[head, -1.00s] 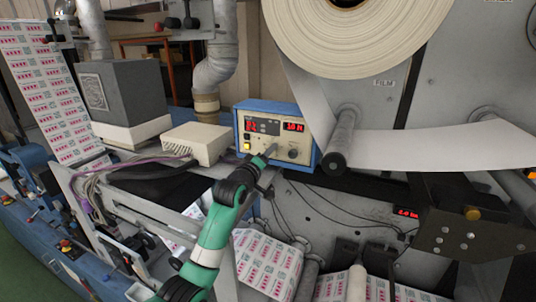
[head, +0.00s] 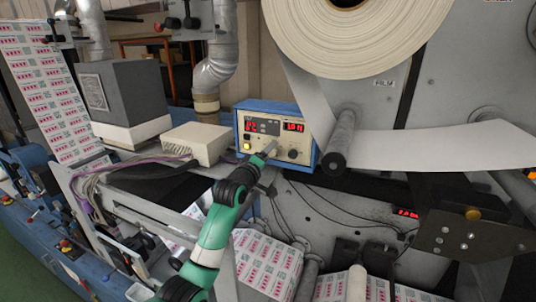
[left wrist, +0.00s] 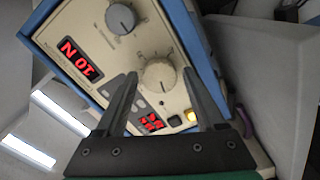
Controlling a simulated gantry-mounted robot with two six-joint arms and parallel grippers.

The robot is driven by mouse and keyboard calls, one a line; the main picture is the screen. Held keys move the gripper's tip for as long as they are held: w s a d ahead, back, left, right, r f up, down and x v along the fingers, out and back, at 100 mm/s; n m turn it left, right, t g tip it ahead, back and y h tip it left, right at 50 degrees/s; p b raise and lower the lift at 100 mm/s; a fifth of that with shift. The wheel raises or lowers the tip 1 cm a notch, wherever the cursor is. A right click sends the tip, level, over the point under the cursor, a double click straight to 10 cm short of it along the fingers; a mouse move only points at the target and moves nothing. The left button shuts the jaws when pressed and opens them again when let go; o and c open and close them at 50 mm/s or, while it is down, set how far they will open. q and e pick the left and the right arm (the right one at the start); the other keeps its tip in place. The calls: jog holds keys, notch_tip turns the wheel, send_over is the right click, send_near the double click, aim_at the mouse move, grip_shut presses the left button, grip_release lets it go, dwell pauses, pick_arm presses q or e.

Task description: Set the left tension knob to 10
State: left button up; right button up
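The blue and cream control box (head: 307,143) has two red displays. Its right display (head: 292,127) seems to read 10 N, and it also shows upside down in the left wrist view (left wrist: 77,62). The left display's (head: 251,126) digits are too small to read surely. My left gripper (left wrist: 160,75) is open, with one finger on each side of the pale left tension knob (left wrist: 158,75). Gaps show between the knob and both fingers. The grey right knob (head: 293,154) is free. My right gripper is not in view.
A yellow lit button (left wrist: 191,116) sits beside the left knob. A roller (head: 338,143) and white film web (head: 430,148) are right of the box. A cream device (head: 198,142) stands to its left, with loose cables below.

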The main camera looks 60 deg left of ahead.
pick_arm(q)
jog(key=shift+o, duration=0.3)
jog(key=p+v, duration=0.3)
jog(key=v, duration=0.8)
jog(key=shift+s+d+p, duration=0.2)
jog(key=shift+s+p, duration=0.05)
jog(key=shift+p, duration=0.1)
